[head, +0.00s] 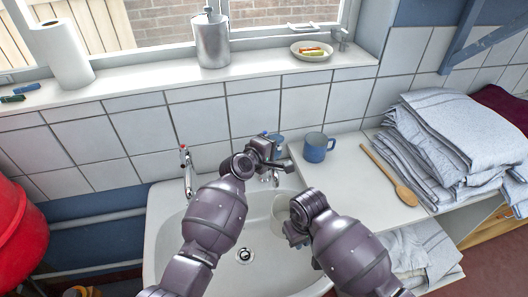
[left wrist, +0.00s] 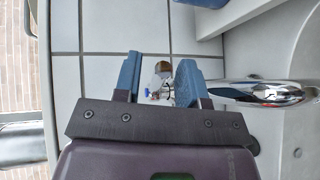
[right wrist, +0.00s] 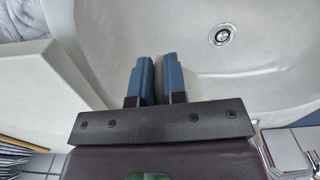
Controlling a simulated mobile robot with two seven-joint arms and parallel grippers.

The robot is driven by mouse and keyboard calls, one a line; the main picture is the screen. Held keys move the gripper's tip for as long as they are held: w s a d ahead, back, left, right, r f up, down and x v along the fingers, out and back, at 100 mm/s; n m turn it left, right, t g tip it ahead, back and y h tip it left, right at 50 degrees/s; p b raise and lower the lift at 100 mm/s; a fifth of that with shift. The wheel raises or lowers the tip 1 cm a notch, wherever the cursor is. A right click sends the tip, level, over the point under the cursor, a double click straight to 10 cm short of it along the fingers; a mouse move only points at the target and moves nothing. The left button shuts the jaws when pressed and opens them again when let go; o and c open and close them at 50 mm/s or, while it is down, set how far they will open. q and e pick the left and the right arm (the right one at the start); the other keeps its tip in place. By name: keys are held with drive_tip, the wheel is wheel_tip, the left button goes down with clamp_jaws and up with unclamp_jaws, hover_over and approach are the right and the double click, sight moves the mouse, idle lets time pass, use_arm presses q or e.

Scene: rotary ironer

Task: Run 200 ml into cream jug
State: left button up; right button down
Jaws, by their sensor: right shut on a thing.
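A pale cream jug (head: 281,222) is over the right part of the white sink (head: 165,240), mostly hidden by my right arm. My right gripper (head: 292,232) is shut on it; in the right wrist view a pale bit of the jug (right wrist: 190,88) shows behind the fingers (right wrist: 157,75). My left gripper (head: 278,150) is at the blue-marked tap (head: 273,177) behind the sink. In the left wrist view its fingers (left wrist: 158,82) are open on either side of the tap head (left wrist: 160,90), with the chrome spout (left wrist: 255,92) to the right. I cannot see any water running.
A red-marked tap (head: 187,170) stands at the sink's left. A blue mug (head: 317,148), wooden spoon (head: 390,175) and folded cloths (head: 450,130) lie on the right counter. The windowsill holds a paper roll (head: 63,55), metal dispenser (head: 212,40) and dish (head: 311,51). The drain (right wrist: 221,36) is clear.

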use_arm(q)
drive_tip(key=v, duration=1.1)
drive_tip(key=shift+s+a, duration=0.2)
drive_tip(key=shift+a, duration=0.05)
drive_tip(key=shift+c, duration=0.3)
